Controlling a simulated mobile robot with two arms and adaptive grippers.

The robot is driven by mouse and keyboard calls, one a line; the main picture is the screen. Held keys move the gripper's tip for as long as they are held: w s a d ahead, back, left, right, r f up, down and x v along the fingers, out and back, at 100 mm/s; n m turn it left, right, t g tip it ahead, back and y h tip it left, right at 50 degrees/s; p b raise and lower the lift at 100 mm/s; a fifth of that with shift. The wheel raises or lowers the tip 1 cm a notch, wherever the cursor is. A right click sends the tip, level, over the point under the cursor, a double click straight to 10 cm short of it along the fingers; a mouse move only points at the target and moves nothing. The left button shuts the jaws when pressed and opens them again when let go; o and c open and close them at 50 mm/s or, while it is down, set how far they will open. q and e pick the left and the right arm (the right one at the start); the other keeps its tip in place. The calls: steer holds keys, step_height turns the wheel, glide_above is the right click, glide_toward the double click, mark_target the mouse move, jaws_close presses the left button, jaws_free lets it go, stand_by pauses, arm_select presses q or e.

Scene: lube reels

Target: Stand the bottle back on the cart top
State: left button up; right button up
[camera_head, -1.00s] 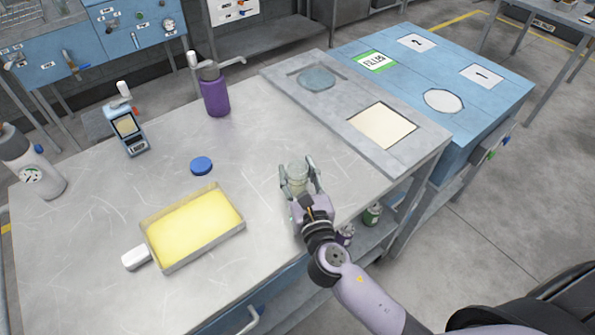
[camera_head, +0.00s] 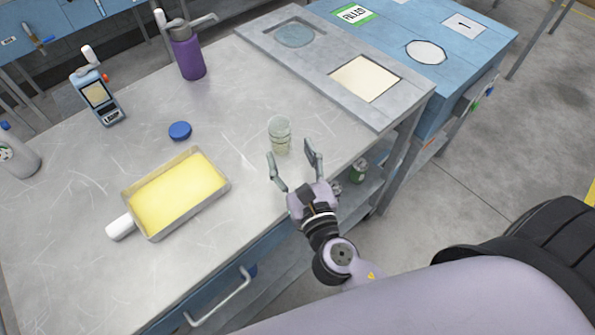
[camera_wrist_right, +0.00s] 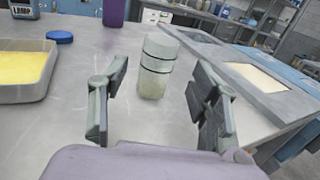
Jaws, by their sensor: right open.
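The bottle (camera_head: 280,135) is a small clear-grey jar-like bottle with pale contents. It stands upright on the metal cart top (camera_head: 240,105), near its right front edge. It also shows upright in the right wrist view (camera_wrist_right: 156,68), ahead of the fingers. My right gripper (camera_head: 293,164) is open and empty, just on the near side of the bottle and apart from it. In the right wrist view its two fingers (camera_wrist_right: 160,105) are spread wide, with the bottle beyond and between them. My left gripper is not in view.
A tray of yellow liquid (camera_head: 222,187), a blue cap (camera_head: 180,131), a handheld meter (camera_head: 98,95) and a purple pump bottle (camera_head: 188,55) stand on the cart top. A grey panel with recesses (camera_head: 330,62) lies along the right. Cans (camera_head: 359,171) sit on the shelf below.

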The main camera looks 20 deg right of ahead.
steer(key=shift+s+a+b, duration=0.1)
steer(key=shift+s+b, duration=0.3)
steer(key=shift+s, duration=1.5)
